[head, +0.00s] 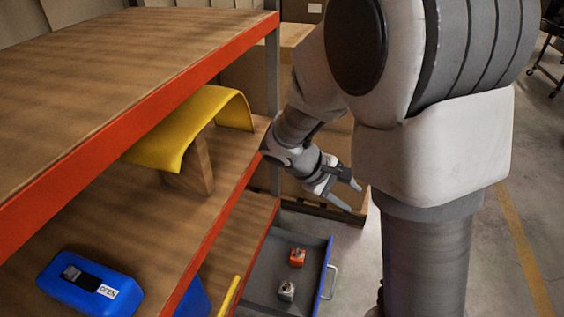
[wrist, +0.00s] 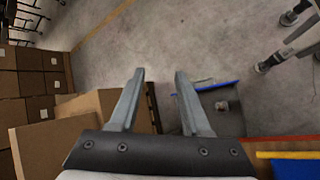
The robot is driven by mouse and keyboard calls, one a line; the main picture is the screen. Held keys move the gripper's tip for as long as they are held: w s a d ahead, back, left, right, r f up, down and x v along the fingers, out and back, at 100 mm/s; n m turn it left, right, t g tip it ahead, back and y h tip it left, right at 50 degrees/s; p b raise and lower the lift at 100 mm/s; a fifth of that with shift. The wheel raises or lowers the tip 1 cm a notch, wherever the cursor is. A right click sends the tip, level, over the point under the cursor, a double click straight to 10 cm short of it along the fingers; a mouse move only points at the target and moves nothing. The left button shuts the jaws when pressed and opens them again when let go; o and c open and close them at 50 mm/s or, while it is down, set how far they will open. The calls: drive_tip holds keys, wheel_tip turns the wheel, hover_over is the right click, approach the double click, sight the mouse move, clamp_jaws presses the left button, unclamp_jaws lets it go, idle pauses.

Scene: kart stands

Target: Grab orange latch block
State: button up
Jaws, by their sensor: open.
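An orange block (head: 297,257) lies in a grey open drawer or tray (head: 262,291) with blue edges, low beside the shelf. A grey block (head: 286,291) lies near it, closer to the front. My gripper (head: 355,197) is open and empty, above and to the right of the tray, apart from both blocks. I cannot make out the orange block in that view.
A wooden shelf with an orange-red edge (head: 150,103) fills the left. On it are a yellow curved piece (head: 190,125) and a blue case (head: 88,285) with a label. Cardboard boxes (wrist: 32,85) stand left in the wrist view.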

drive_tip(key=w+a+f+n+t+h+b, duration=0.1)
drive_tip(key=w+a+f+n+t+b, duration=0.2)
drive_tip(key=f, duration=0.5)
drive_tip(key=w+a+f+n+t+h, duration=0.1)
drive_tip(key=w+f+n, duration=0.3)
drive_tip(key=f, duration=0.4)
drive_tip(key=w+a+f+n+t+h+b, duration=0.1)
drive_tip(key=w+a+f+n+t+b, duration=0.2)
drive_tip(key=f, duration=0.6)
wheel_tip(320, 180, down, 13)
drive_tip(key=a+n+t+y+b, duration=0.1)
drive_tip(key=a+n+t+y, duration=0.15)
drive_tip(key=n, duration=0.45)
drive_tip(key=n+t+y+b, duration=0.2)
drive_tip(key=n+y+b, duration=0.15)
drive_tip(key=n, duration=0.35)
approach(296, 256)
drive_tip(key=b, duration=0.1)
drive_tip(key=w+d+f+b, duration=0.1)
drive_tip(key=b, duration=0.1)
drive_tip(key=shift+w+d+y, duration=0.2)
drive_tip(key=shift+w+y, duration=0.1)
drive_tip(key=shift+b+x, duration=1.5)
drive_tip(key=shift+x, duration=1.55)
drive_tip(key=shift+a+r, duration=0.1)
drive_tip(key=shift+r, duration=0.1)
clamp_jaws()
drive_tip(key=shift+w, duration=0.1)
